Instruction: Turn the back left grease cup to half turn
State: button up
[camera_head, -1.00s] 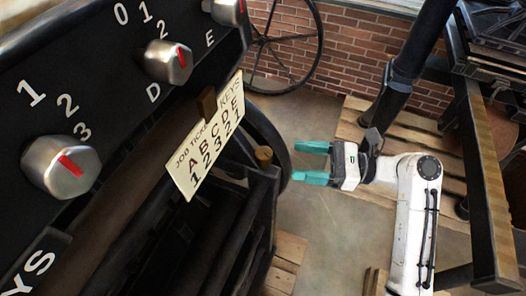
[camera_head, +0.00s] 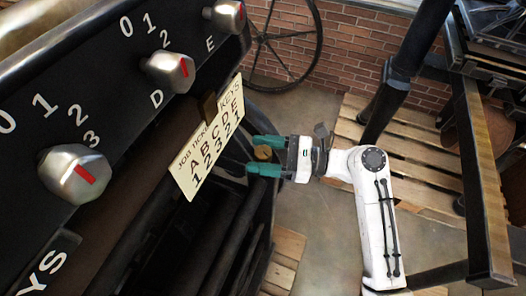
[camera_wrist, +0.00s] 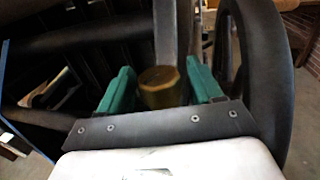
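A brass-coloured round cup (camera_head: 263,153) stands at the end of the dark press frame. It looks like a grease cup; no label shows that it is the back left one. My gripper (camera_head: 252,155) is open, with its two green fingers on either side of the cup. In the wrist view the cup (camera_wrist: 160,88) sits between the fingers (camera_wrist: 161,88), with a gap at each side. I see no contact. No turn mark on the cup can be made out.
The black panel with silver knobs (camera_head: 74,174) and numbers is at the left. A job ticket (camera_head: 205,140) hangs beside the cup. A wheel rim (camera_wrist: 252,70) stands close right of the gripper in the wrist view. Pallets (camera_head: 400,140) lie on the floor.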

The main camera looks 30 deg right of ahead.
jog(key=c, duration=0.8)
jog(key=p, duration=0.1)
jog(key=m+t+h+p, duration=0.1)
jog(key=p, duration=0.1)
jog(key=shift+r+t+h, duration=0.3)
jog(key=shift+c, duration=0.2)
jog(key=shift+m+t+h+p, duration=0.6)
jog(key=shift+m+h+p, duration=0.15)
jog(key=shift+p, duration=0.35)
jog(key=shift+f+m+t+h+p, duration=0.25)
jog(key=shift+m+t+h+p, duration=0.05)
jog(key=shift+m+h, duration=0.05)
jog(key=o, duration=0.9)
jog(key=shift+o, duration=0.2)
jog(key=shift+s+d+f, duration=0.1)
jog(key=b+v, duration=0.2)
jog(key=v, duration=0.8)
jog(key=shift+s+d, duration=0.2)
jog(key=shift+s, duration=0.05)
